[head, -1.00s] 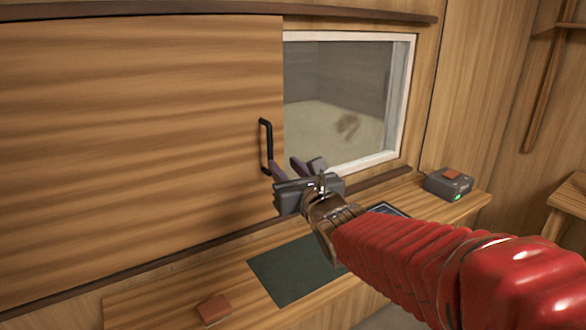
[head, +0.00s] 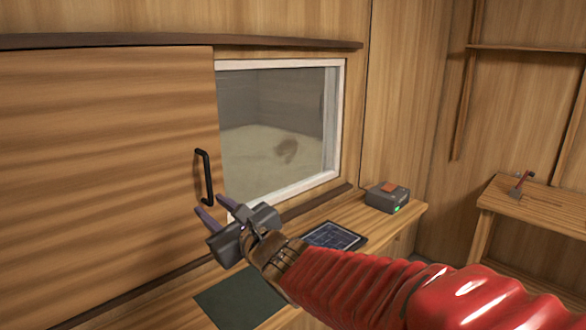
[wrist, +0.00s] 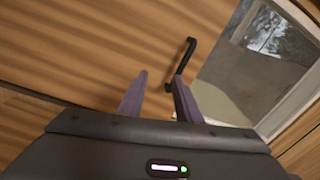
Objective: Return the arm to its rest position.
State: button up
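My gripper (head: 215,212) is at the end of my red-sleeved arm, above the counter and in front of the sliding wooden panel (head: 100,150). Its two purple-grey fingers are apart with nothing between them. In the wrist view the open fingers (wrist: 160,98) point towards the panel and its black handle (wrist: 180,65). In the head view the handle (head: 205,177) stands just above the fingertips; I cannot tell the exact gap in depth. The panel covers the left side, and the window (head: 280,130) beside it is uncovered.
The counter (head: 350,218) below holds a dark green mat (head: 240,298), a dark tablet-like panel (head: 333,236) and a grey box (head: 387,197) with a green light. A wooden bench (head: 530,205) with a small red-handled tool (head: 521,184) stands at right.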

jog(key=s+f+n+g, duration=0.8)
jog(key=s+f+n, duration=0.1)
jog(key=s+n, duration=0.55)
jog(key=s+d+f+n+g+h, duration=0.2)
jog(key=s+d+f+n+h, duration=0.35)
jog(key=d, duration=0.55)
jog(key=s+d+f+n+t+h, duration=0.1)
jog(key=s+d+n+h, duration=0.1)
jog(key=d, duration=0.9)
jog(key=s+d+f+n+t+h, duration=0.1)
jog(key=s+d+n+h, duration=0.1)
jog(key=d, duration=1)
jog(key=s+h, duration=0.1)
jog(key=h, duration=0.1)
jog(key=shift+f+t+h, duration=0.3)
jog(key=shift+h, duration=0.05)
